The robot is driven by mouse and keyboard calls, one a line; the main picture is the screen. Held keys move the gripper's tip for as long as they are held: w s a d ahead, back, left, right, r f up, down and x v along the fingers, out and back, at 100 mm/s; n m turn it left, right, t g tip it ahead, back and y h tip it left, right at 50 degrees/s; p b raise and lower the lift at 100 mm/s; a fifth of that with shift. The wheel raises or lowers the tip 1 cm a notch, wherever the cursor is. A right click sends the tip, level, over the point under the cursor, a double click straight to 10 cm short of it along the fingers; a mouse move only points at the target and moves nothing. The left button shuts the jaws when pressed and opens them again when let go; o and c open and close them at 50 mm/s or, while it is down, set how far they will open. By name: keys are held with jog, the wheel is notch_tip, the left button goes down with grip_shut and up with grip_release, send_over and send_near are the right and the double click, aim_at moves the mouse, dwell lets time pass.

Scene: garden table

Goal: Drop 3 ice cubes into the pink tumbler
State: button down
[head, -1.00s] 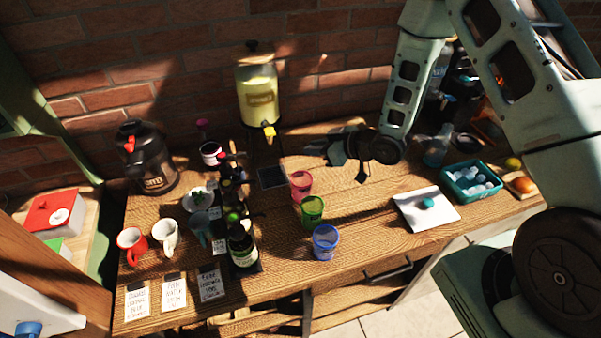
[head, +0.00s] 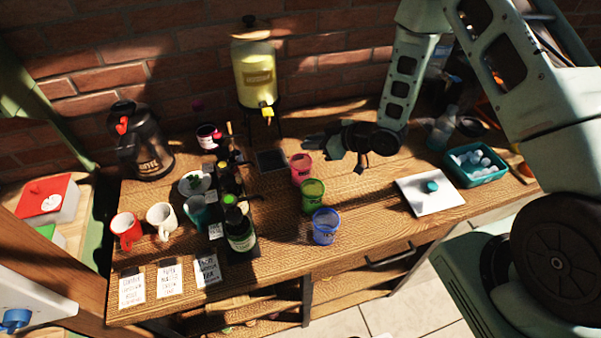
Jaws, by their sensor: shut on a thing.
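The pink tumbler (head: 301,172) stands upright on the wooden table, behind the green tumbler. My gripper (head: 318,146) is just above it and slightly to its right in the picture, apart from its rim as far as I can tell. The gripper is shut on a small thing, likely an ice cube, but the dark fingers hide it. Pale ice cubes (head: 470,157) lie in a teal tub (head: 487,180) at the table's right. The inside of the pink tumbler is too small and dark to read.
A green tumbler (head: 313,197) and a blue tumbler (head: 325,230) stand in front of the pink one. Dark bottles (head: 239,232) stand to the left, a yellow drink dispenser (head: 255,78) behind. A white board (head: 418,201) lies right; the table between is clear.

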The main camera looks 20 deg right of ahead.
jog(key=c, duration=1.2)
grip_release()
jog(key=shift+c, duration=0.2)
jog(key=shift+d, duration=0.1)
jog(key=b+v, duration=0.5)
jog(key=v, duration=1.2)
jog(key=shift+s+b, duration=0.15)
jog(key=shift+b, duration=0.2)
